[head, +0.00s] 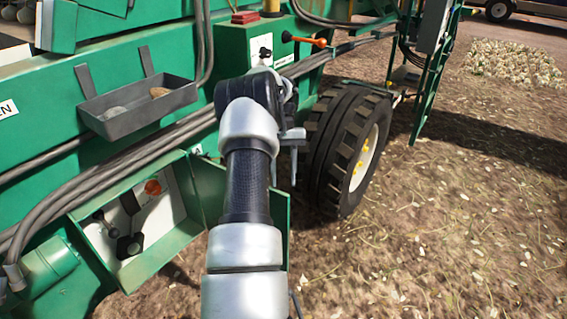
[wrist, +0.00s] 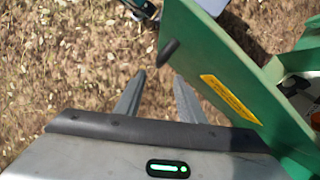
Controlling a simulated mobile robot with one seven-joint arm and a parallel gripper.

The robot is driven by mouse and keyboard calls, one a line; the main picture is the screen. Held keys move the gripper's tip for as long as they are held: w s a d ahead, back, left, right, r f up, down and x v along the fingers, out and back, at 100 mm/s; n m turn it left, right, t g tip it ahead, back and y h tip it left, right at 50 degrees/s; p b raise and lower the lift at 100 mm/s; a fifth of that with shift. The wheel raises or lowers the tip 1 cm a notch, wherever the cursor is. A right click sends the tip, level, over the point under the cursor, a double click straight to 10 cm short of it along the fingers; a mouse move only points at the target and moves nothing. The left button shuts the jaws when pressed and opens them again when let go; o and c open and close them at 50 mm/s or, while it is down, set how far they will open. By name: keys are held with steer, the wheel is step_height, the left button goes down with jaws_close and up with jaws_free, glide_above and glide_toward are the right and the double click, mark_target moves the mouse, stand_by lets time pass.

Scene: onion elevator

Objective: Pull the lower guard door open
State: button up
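The lower guard door (head: 281,225) is a green panel standing swung out from the right side of an open green box, partly hidden behind my arm. In the wrist view the door (wrist: 205,50) bears a yellow label and a dark handle (wrist: 168,52) near its outer edge. My gripper (head: 286,165) is beside the door's upper part in the head view. In the wrist view my gripper (wrist: 158,82) has its two fingers apart with nothing between them. The handle lies just beyond the fingertips, and I see no contact with it.
The open box (head: 110,270) has an orange knob (head: 153,187) and dark parts inside. A grey tray (head: 140,105) and hoses are above it. A large tyre (head: 345,145) stands to the right of my gripper. Straw-strewn ground (head: 450,230) at the right is open.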

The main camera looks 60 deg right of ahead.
steer(key=shift+v, duration=1.6)
